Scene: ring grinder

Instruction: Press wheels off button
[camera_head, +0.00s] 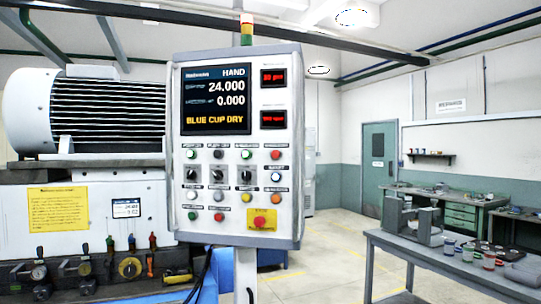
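The grey control panel (238,150) stands upright in the centre, facing me. Its screen (216,98) reads HAND, 24.000, 0.000 and BLUE CUP DRY. Below are rows of small labelled buttons and knobs; the labels are too small to read, so I cannot tell which is wheels off. Red buttons are at the upper right (275,154) and at the bottom (218,217). A green button (192,215) is left of the bottom red one. A red emergency-stop knob (259,223) sits on a yellow plate at the lower right. My gripper is not in view.
The grinder (90,200) with its large motor (75,112) stands left, with valves and gauges low down. A grey table (440,258) at right holds a metal fixture (412,218) and several cups. Floor is open between panel and table. A green door (379,165) is behind.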

